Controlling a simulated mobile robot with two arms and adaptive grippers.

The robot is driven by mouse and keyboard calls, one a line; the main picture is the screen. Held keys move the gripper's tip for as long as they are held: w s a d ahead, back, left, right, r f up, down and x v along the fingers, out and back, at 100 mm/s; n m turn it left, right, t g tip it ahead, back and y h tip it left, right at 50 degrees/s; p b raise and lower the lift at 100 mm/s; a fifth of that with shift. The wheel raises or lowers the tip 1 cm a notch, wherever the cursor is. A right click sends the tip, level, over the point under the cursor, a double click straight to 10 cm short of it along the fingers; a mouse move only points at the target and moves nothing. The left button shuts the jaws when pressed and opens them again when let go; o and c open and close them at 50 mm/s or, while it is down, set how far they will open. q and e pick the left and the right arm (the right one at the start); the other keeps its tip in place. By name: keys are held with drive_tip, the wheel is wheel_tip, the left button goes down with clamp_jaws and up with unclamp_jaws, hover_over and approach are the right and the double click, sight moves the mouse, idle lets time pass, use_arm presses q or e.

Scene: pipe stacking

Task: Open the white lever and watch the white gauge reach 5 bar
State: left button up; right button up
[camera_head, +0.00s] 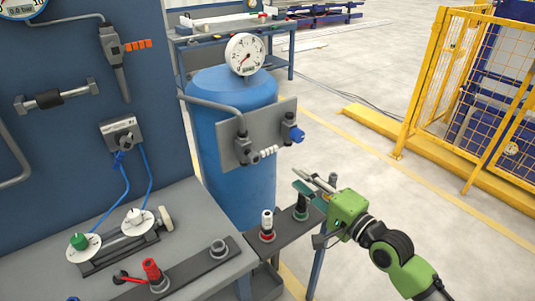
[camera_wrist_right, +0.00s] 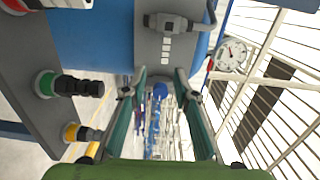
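The white gauge (camera_head: 245,54) stands on top of a blue tank (camera_head: 225,90); its red needle points to the lower left, and its numbers are too small to read. It also shows in the right wrist view (camera_wrist_right: 230,54). The white lever (camera_head: 267,220) stands upright on a red-ringed base on the narrow grey bench; part of it shows at the top left corner of the right wrist view (camera_wrist_right: 62,4). My right gripper (camera_head: 312,184) is open and empty, near the tank, right of the white lever and apart from it. My left gripper is not in view.
A dark green-ringed lever (camera_head: 301,206) stands between the white lever and my right gripper. A red lever (camera_head: 152,272) stands on the left bench. A grey valve panel (camera_head: 228,146) with a blue knob (camera_head: 293,133) fronts the tank. A yellow fence (camera_head: 440,80) is at right.

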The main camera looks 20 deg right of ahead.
sight(272, 152)
drive_tip(key=x, duration=0.4)
drive_tip(key=p+x, duration=0.1)
drive_tip(key=x, duration=0.4)
drive_tip(key=r+x, duration=0.1)
drive_tip(key=x, duration=0.4)
clamp_jaws()
